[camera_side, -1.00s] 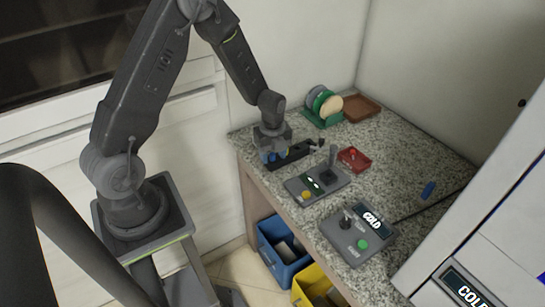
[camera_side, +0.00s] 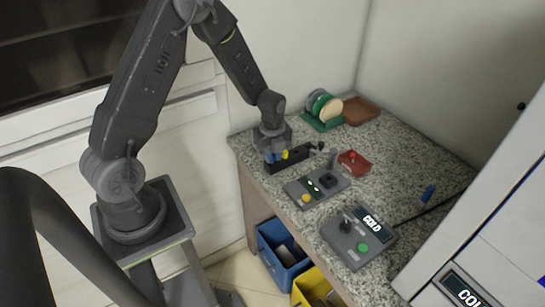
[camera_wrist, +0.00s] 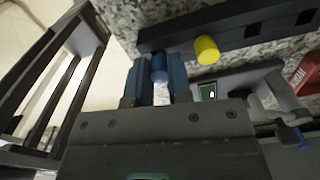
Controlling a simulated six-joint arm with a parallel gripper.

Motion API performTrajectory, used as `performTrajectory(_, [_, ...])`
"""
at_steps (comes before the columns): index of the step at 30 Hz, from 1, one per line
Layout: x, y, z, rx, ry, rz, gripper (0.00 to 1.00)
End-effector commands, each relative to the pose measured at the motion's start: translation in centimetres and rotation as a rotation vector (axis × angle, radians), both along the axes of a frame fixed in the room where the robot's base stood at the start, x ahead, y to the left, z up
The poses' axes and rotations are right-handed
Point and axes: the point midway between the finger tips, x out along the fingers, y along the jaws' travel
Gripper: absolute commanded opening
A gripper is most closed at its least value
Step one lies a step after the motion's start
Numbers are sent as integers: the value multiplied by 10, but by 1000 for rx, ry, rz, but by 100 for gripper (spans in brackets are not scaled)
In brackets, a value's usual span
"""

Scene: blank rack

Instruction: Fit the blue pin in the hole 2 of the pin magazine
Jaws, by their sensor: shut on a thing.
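The pin magazine is a long black bar with square openings, lying on the counter; it shows in the side view (camera_side: 300,153) and across the top of the wrist view (camera_wrist: 262,27). A yellow pin (camera_wrist: 206,50) sticks out of it, also visible in the side view (camera_side: 285,154). My gripper (camera_wrist: 157,72) is at the bar's left end, left of the yellow pin. Its blue-grey fingers are shut on the blue pin (camera_wrist: 159,68). The pin's far end is close to the bar; whether it is inside a hole is hidden. My gripper in the side view (camera_side: 273,153) covers that end.
A grey control box (camera_side: 316,186) with a yellow button stands just in front of the magazine. A red box (camera_side: 353,162) is to its right, a green spool stand (camera_side: 322,118) behind.

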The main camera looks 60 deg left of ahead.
Motion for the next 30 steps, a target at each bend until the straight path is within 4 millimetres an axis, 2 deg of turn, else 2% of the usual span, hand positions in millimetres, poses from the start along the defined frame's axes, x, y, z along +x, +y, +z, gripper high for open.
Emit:
performTrajectory(5, [1, 0, 30, 2, -6, 0, 0])
performTrajectory(15, [-49, 55, 75, 2, -2, 8, 0])
performTrajectory(22, [-71, 80, 94, 1, -1, 4, 0])
performTrajectory(26, [-71, 87, 99, 0, 0, 1, 0])
performTrajectory(30, [-46, 95, 98, 0, 0, -3, 0])
